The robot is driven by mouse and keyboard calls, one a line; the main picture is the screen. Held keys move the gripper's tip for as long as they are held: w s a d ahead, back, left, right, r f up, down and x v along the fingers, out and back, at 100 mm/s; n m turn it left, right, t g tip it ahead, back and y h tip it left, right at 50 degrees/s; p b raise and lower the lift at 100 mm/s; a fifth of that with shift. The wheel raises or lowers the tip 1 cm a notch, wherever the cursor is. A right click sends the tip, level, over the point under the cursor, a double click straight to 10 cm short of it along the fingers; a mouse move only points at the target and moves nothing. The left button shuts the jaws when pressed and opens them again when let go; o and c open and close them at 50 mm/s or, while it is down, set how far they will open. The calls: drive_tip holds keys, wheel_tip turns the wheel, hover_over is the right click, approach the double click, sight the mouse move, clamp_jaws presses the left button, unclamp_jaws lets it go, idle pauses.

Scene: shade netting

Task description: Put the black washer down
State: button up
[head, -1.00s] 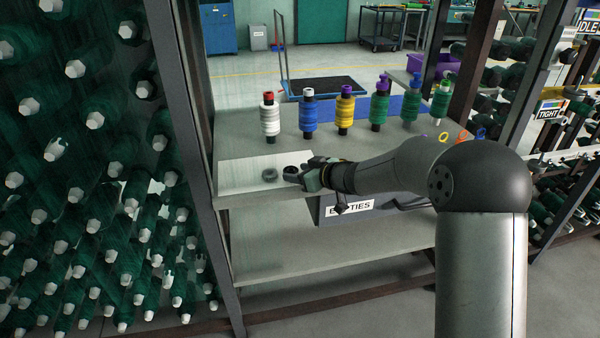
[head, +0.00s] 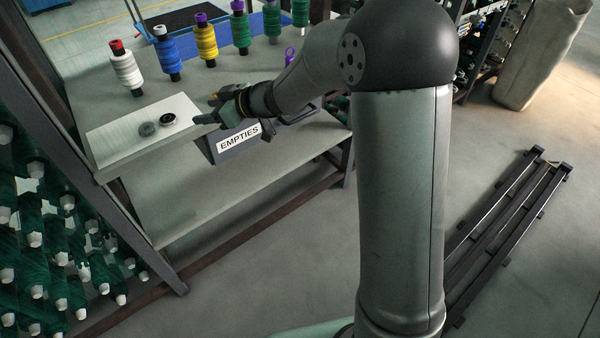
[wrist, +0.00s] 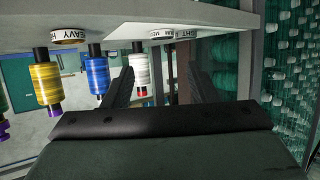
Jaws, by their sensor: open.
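The black washer (head: 168,119) lies flat on the white sheet (head: 115,143) at the table's front left in the head view. A dark grey washer (head: 147,129) lies just left of it on the same sheet. My gripper (head: 206,108) is to the right of the black washer, open and empty, its fingers pointing left with a gap to the washer. In the wrist view the picture is upside down, and the two fingers (wrist: 158,88) stand wide apart with nothing between them.
White (head: 126,70), blue (head: 168,58) and yellow (head: 206,42) spools stand in a row behind the sheet, with green ones further right. A grey bin labelled EMPTIES (head: 238,140) is below my gripper. The lower shelf (head: 205,195) is bare.

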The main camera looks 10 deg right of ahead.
drive_tip(key=s+d+f+m+t+h, duration=0.1)
drive_tip(key=s+d+m+h, duration=0.4)
drive_tip(key=d, duration=0.6)
drive_tip(key=s+d+m+h, duration=0.45)
drive_tip(key=d+h, duration=0.25)
drive_tip(key=d, duration=0.4)
drive_tip(key=s+f+m+g, duration=0.2)
drive_tip(key=s+g, duration=0.6)
drive_tip(key=s, duration=1.6)
wheel_tip(320, 180, down, 2)
drive_tip(key=shift+d+f, duration=0.15)
drive_tip(key=shift+d, duration=0.3)
